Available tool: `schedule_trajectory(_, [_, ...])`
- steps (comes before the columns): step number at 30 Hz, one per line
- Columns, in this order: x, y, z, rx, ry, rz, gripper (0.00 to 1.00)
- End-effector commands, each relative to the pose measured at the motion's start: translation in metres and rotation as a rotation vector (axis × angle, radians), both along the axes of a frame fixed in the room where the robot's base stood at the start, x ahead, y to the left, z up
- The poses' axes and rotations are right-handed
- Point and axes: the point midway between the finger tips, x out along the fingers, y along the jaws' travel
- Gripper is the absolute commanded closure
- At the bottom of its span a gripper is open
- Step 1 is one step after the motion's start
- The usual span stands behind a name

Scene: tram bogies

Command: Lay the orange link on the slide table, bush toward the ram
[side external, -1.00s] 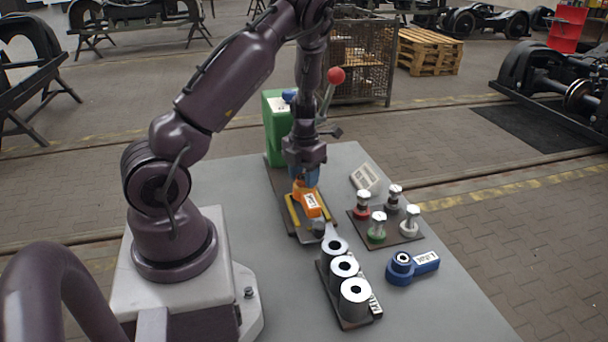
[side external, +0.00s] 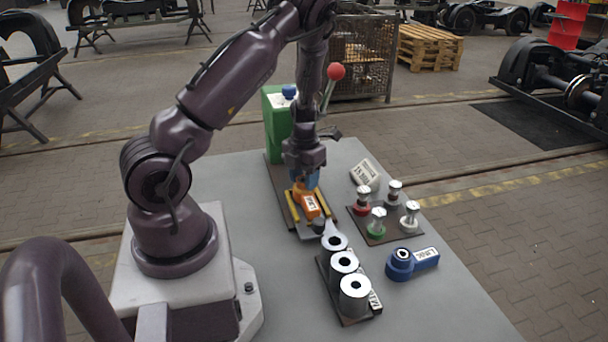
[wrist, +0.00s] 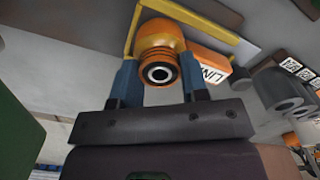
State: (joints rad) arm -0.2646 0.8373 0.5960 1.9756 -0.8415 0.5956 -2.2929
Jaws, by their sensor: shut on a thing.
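The orange link (side external: 308,205), with a white label on its arm, is between the yellow rails of the slide table (side external: 305,233). My gripper (side external: 304,183) is shut on the link's round end, pointing down. In the wrist view the blue fingers (wrist: 160,84) sit on either side of this orange round end, and its bush (wrist: 160,73) shows as a pale ring with a dark bore. The bush end is on the side of the green press body (side external: 275,115); the labelled arm points away from it. I cannot tell whether the link touches the table. The ram is not clearly visible.
A lever with a red ball (side external: 336,72) stands behind my gripper. A rack of grey bushes (side external: 344,263) lies close in front of the slide table. To the right are a plate of several pins (side external: 378,222) and a blue link (side external: 410,262).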

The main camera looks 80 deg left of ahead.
Motion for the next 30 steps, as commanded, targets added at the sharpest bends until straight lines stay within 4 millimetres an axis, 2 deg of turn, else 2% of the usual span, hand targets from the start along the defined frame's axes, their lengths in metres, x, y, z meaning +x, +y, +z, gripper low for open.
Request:
schedule_trajectory(5, [0.000,0.000,-0.004,0.001,-0.001,0.000,1.00])
schedule_trajectory(6, [0.000,0.000,-0.004,0.001,-0.001,0.000,0.52])
schedule_trajectory(9, [0.000,0.000,-0.004,0.001,-0.001,0.000,0.29])
schedule_trajectory(17, [0.000,0.000,-0.004,-0.001,0.001,0.000,0.29])
schedule_trajectory(20, [0.001,0.000,0.002,0.001,-0.001,-0.001,0.29])
schedule_trajectory(30, [0.001,0.000,0.056,0.002,-0.002,-0.002,0.29])
